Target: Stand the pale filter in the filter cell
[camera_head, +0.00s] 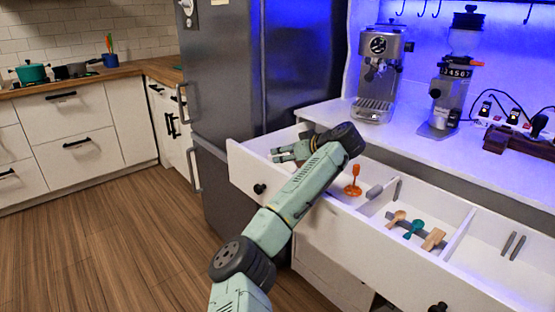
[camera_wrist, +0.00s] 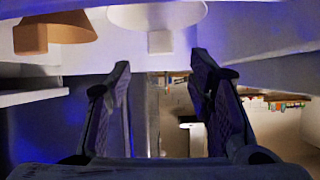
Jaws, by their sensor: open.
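A pale, off-white rounded piece with a small block-like tab, which looks like the pale filter (camera_wrist: 155,15), shows at the top of the wrist view, cut off by the frame. It lies beyond my gripper's fingertips, apart from them. My gripper (camera_wrist: 160,65) is open with nothing between its fingers. In the head view my gripper (camera_head: 281,154) is over the left end of the open white drawer (camera_head: 336,222). I cannot make out the pale filter there. Which compartment is the filter cell I cannot tell.
A brown piece of similar shape (camera_wrist: 68,28) is beside the pale one. The drawer also holds an orange utensil (camera_head: 353,182), a teal spoon (camera_head: 414,228), wooden pieces and thin grey dividers. The espresso machine (camera_head: 378,75) and grinder (camera_head: 445,100) stand on the counter behind.

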